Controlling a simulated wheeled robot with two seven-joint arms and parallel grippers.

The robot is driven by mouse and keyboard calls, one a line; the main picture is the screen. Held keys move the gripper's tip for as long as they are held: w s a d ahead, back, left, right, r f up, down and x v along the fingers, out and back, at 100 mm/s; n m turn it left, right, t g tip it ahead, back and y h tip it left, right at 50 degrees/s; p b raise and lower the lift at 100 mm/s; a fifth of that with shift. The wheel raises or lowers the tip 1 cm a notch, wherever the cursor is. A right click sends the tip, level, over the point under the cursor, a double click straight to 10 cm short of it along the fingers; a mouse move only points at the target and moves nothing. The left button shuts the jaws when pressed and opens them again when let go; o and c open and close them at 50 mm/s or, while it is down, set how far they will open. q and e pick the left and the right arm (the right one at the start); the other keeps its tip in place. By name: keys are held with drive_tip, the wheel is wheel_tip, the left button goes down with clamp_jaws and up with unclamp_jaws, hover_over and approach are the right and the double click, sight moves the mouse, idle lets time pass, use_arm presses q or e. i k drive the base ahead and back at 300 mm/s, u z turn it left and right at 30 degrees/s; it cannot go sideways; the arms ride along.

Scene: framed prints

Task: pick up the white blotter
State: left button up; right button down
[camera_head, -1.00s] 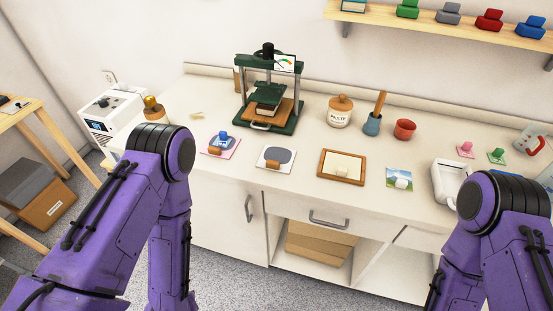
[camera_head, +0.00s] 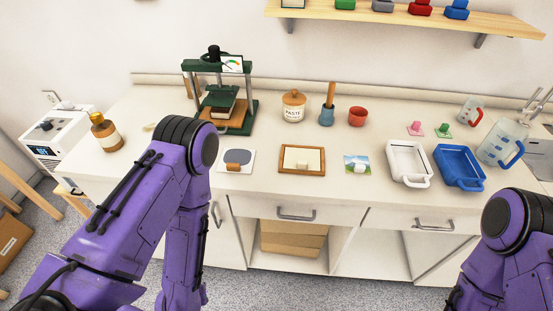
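I cannot tell for sure which thing is the white blotter. A small white block (camera_head: 360,168) sits on a landscape print (camera_head: 351,160) on the counter, right of centre. A pale knob or block (camera_head: 302,165) also shows on the cream sheet of a wooden frame (camera_head: 284,170) to its left. A brown block (camera_head: 235,165) lies on a white card with a dark grey oval. My two purple arms reach down at the left and the lower right, away from these things. Neither gripper shows.
A white tray (camera_head: 394,150) and a blue tray (camera_head: 447,158) stand at the right, beside a clear pitcher (camera_head: 492,146). A green press (camera_head: 247,106), paste jar (camera_head: 293,108) and red cup (camera_head: 357,117) stand behind. The counter's front strip is clear. A shelf (camera_head: 410,22) hangs above.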

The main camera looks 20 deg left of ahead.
sight(233, 160)
drive_tip(key=z, duration=2.1)
drive_tip(key=k, duration=1.35)
drive_tip(key=u, duration=1.95)
drive_tip(key=i, duration=0.45)
drive_tip(key=z, duration=0.05)
